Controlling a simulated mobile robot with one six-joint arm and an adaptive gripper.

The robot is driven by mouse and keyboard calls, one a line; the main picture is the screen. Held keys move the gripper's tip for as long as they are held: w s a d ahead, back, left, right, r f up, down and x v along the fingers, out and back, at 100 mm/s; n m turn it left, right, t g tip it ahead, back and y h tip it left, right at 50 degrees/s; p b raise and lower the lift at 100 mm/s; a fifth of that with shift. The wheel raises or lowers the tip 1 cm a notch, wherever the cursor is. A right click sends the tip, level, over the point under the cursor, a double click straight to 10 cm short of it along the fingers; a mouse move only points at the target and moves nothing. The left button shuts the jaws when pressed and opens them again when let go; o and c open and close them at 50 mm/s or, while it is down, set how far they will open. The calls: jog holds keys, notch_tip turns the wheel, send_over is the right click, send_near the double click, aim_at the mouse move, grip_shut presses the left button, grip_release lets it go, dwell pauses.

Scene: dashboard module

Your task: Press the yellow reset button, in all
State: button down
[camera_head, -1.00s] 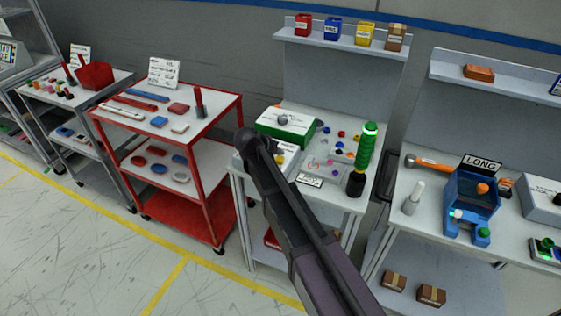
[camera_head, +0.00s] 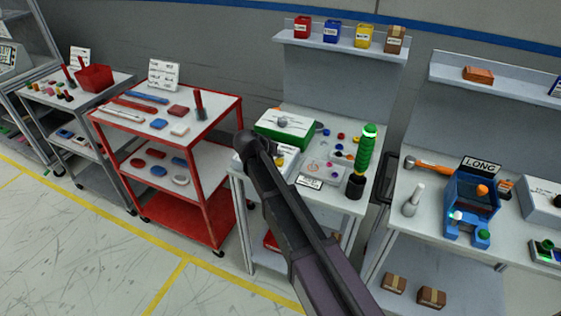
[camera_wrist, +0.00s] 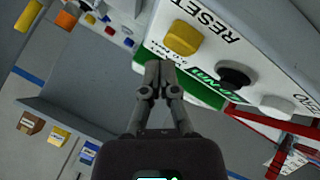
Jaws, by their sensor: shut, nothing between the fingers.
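The yellow reset button (camera_wrist: 182,38) stands out from a white panel (camera_wrist: 205,62) with the word RESET beside it, in the upper middle of the wrist view. My gripper (camera_wrist: 158,68) is shut and empty, its fingertips just below the button in the picture. A gap shows between the fingertips and the button; I cannot tell its depth.
A black knob (camera_wrist: 235,76) and a white button (camera_wrist: 276,107) sit on the same panel. A green cylinder tower (camera_head: 365,155) stands to the right. A red cart (camera_head: 215,160) is at the left.

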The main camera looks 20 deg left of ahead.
aim_at(278, 162)
jog(key=shift+f+b, duration=0.9)
dwell(1.4)
jog(key=shift+r, duration=0.1)
dwell(0.4)
jog(key=shift+r+p, duration=0.85)
jog(key=shift+p, duration=0.05)
notch_tip(278, 162, up, 5)
jog(key=p, duration=0.5)
jog(key=shift+s+f, duration=0.1)
dwell(1.0)
